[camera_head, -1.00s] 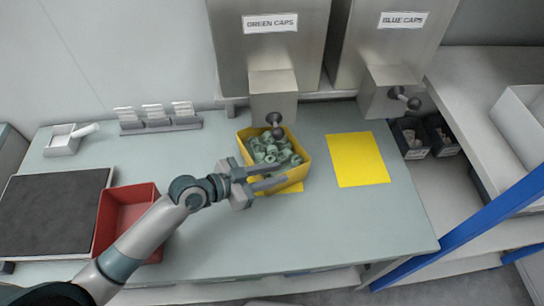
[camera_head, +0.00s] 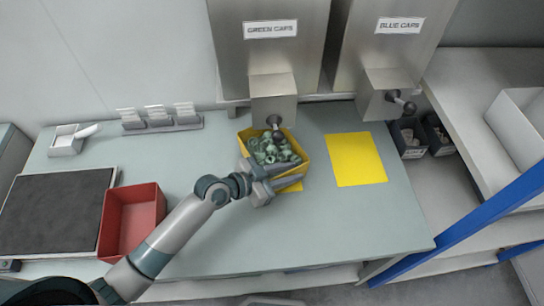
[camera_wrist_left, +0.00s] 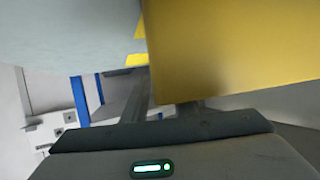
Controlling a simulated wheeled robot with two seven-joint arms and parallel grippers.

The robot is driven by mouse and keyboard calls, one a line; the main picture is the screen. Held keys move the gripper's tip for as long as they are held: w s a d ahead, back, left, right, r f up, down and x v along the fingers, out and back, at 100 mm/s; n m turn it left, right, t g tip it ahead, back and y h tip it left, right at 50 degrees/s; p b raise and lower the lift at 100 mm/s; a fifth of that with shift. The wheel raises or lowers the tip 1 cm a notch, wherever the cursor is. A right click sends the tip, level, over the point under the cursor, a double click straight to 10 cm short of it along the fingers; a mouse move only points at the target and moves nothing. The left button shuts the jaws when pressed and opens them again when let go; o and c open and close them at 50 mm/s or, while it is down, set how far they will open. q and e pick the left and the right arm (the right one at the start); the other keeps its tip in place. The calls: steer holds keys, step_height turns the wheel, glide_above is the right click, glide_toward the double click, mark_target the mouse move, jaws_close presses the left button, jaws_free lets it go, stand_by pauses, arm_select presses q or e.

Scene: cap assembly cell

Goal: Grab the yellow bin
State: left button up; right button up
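The yellow bin (camera_head: 303,153) stands on the table under the green caps dispenser and is filled with green caps (camera_head: 268,150). My left gripper (camera_head: 291,174) is at the bin's near side, its two fingers apart and pointing right along the near wall. The upper finger overlaps that wall in the head view; contact is not clear. In the left wrist view the yellow bin (camera_wrist_left: 230,50) fills the upper right and hides part of one finger. My right gripper is not in view.
The green caps dispenser (camera_head: 272,98) hangs close above the bin. A yellow mat (camera_head: 356,160) lies to the right under the blue caps dispenser (camera_head: 388,92). A red bin (camera_head: 132,222) stands at left by a dark pad (camera_head: 55,212). The front right of the table is clear.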

arm_select(q)
jaws_close()
stand_by(1.5)
